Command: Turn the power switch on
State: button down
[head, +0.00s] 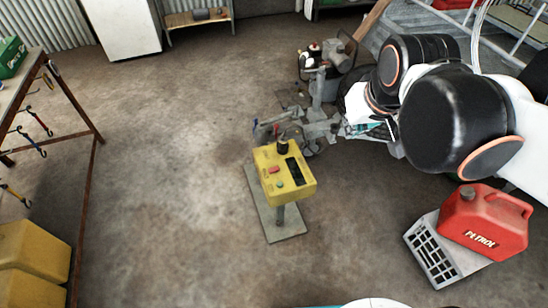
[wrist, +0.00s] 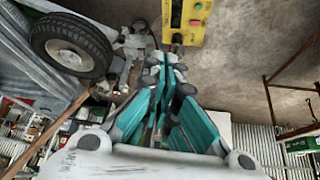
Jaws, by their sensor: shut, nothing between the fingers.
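The yellow control box (head: 266,160) stands on a short post over a flat base plate, mid-floor in the head view. Its top face has a red button (head: 274,170), a green button (head: 280,184) and a dark strip (head: 294,171). A dark knob-like part (head: 282,147) is at its far edge. I cannot tell which part is the power switch. The box (wrist: 187,36) also shows at the top of the wrist view. My gripper (wrist: 168,60) is shut and empty, its tips pointing towards the box's knob edge. Whether they touch it is unclear.
A workbench (head: 70,92) with hanging tools and yellow containers (head: 30,255) are at the left. Grey machinery (head: 320,85) lies behind the box. Floor left of the box is clear.

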jog(key=w+a+f+n+g, duration=0.1)
jog(key=w+a+f+g, duration=0.2)
jog(key=w, duration=0.8)
jog(key=n+g+h, duration=0.2)
send_over(274, 168)
jog(key=a, duration=0.2)
notch_tip(274, 168, down, 28)
jog(key=f+b, duration=0.1)
jog(key=f, duration=0.3)
jog(key=d+f+b, duration=0.1)
jog(key=f+b, duration=0.1)
jog(key=f, duration=0.3)
jog(key=w+d+f+b, duration=0.1)
jog(key=f+b, duration=0.1)
jog(key=f, duration=0.3)
